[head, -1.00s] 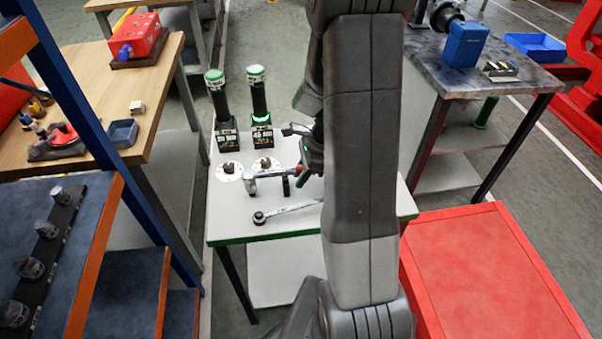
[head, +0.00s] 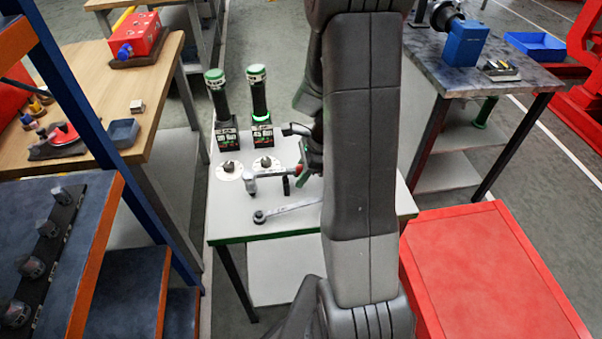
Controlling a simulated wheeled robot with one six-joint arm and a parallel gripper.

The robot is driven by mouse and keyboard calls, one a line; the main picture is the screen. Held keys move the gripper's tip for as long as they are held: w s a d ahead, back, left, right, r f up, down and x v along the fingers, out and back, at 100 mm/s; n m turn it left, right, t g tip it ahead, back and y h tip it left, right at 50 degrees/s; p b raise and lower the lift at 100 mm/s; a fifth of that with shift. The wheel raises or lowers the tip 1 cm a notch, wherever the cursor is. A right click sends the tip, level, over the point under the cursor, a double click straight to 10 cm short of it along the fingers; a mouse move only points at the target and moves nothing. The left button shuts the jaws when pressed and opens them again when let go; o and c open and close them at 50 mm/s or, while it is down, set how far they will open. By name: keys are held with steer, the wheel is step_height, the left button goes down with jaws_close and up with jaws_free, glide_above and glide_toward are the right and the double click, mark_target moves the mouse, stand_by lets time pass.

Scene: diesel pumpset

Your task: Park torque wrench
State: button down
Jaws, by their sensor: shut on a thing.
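A grey wrench with a square-ended head (head: 250,183) lies level across the white-topped table, its bar running right to a red-orange part at my gripper. My gripper (head: 304,168) is largely hidden behind my arm and appears shut on this wrench near its right end. A dark upright post (head: 286,186) stands under the bar; I cannot tell whether the bar touches it. A second, ratchet-like wrench (head: 285,211) lies nearer the front edge, its right end hidden by my arm. Two black, green-capped handles (head: 220,100) (head: 259,95) stand upright in labelled holders at the back.
The table (head: 225,220) has two round white discs (head: 229,170) (head: 265,165) with dark fittings behind the wrench. A blue shelf rack (head: 60,250) is at left, a red cabinet (head: 490,270) at right. A workbench (head: 85,80) stands further left.

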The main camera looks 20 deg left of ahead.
steer(key=shift+f+b, duration=0.55)
steer(key=shift+f, duration=0.35)
steer(key=c, duration=1.1)
jaws_free()
steer(key=p+v, duration=0.1)
steer(key=v, duration=1.3)
steer(key=shift+a, duration=0.15)
steer(key=shift+s+f, duration=0.1)
steer(key=shift+f, duration=0.05)
steer(key=x, duration=1.3)
steer(key=shift+f+b, duration=0.3)
steer(key=shift+b, duration=0.1)
steer(key=shift+r, duration=0.35)
